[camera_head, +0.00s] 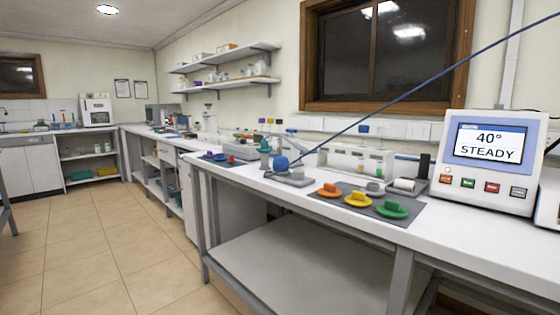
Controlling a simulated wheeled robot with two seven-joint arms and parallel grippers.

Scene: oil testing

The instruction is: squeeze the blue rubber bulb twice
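A round blue rubber bulb (281,163) sits on a grey base (295,180) near the front edge of the white bench. A dark blue line (420,88) runs from beside the bulb up to the upper right edge of the picture. Nothing is touching the bulb from outside that I can see. Neither of my grippers shows in the head view.
The bench (470,210) holds a dark mat (345,205) with orange, yellow and green knobbed pieces right of the bulb. A display unit (490,160) reading "40° STEADY" stands at the right. A clear box (345,158) stands behind. The tiled floor (110,240) at left is clear.

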